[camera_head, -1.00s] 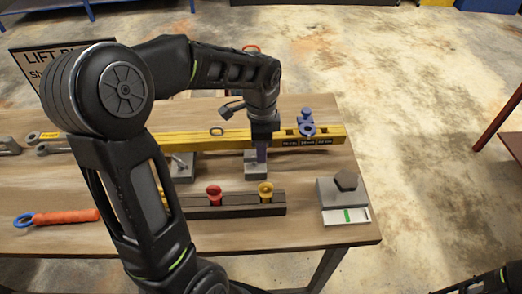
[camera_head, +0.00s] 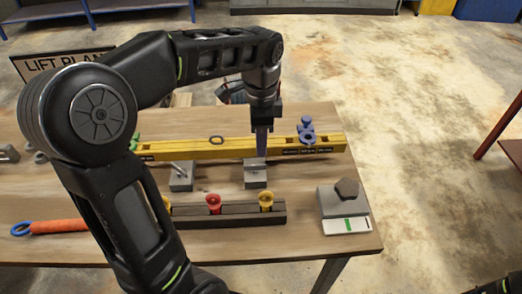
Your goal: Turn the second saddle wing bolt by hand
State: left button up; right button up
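A yellow beam (camera_head: 205,150) lies across the wooden table. Two grey saddle blocks stand at its near side. The left one (camera_head: 181,182) has a rod-like metal bolt (camera_head: 183,167) sticking out at its top. The second saddle (camera_head: 256,179) stands to the right, and its wing bolt is too small or covered to make out. My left gripper (camera_head: 261,154) points straight down over the second saddle, its fingertips at or just above the block's top. The fingers show edge-on, so their gap is hidden. Part of my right arm shows in the bottom right corner; its gripper is out of view.
A dark rack (camera_head: 235,218) with red and yellow cups stands in front of the saddles. A grey device (camera_head: 333,203) with a dark hexagonal piece sits at the right. An orange-handled tool (camera_head: 58,226) lies front left.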

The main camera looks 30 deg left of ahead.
aim_at(181, 173)
jog(key=k, duration=1)
